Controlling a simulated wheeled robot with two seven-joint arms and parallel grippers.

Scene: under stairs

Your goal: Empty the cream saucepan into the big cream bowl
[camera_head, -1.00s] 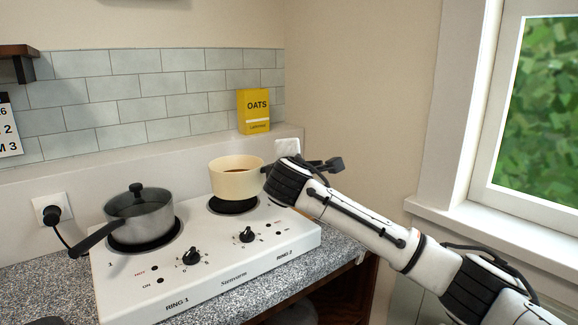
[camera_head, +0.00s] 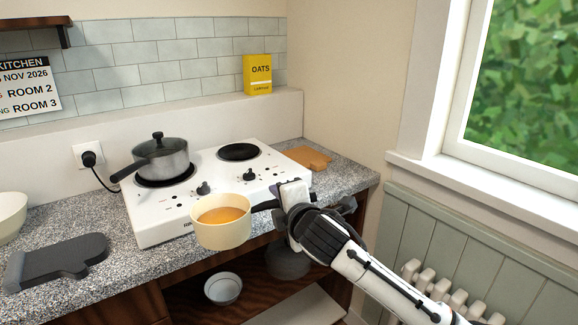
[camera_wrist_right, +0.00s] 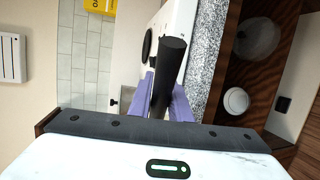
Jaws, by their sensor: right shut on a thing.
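The cream saucepan (camera_head: 222,232) holds an orange-brown liquid (camera_head: 222,216). It is nearly level, in the air in front of the hob. My right gripper (camera_head: 283,205) is shut on its dark handle, on the pan's right side. In the right wrist view the handle (camera_wrist_right: 170,65) runs between the gripper's fingers (camera_wrist_right: 163,98); the pan body is not visible there. A cream bowl (camera_head: 10,216) stands on the worktop, cut off by the left edge of the head view; its inside is mostly out of view. My left gripper is not in view.
A grey lidded saucepan (camera_head: 162,158) sits on the hob's (camera_head: 185,213) left ring; the right ring (camera_head: 239,152) is empty. A wooden board (camera_head: 308,157) is at the back right. A small bowl (camera_head: 223,288) sits on the shelf below.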

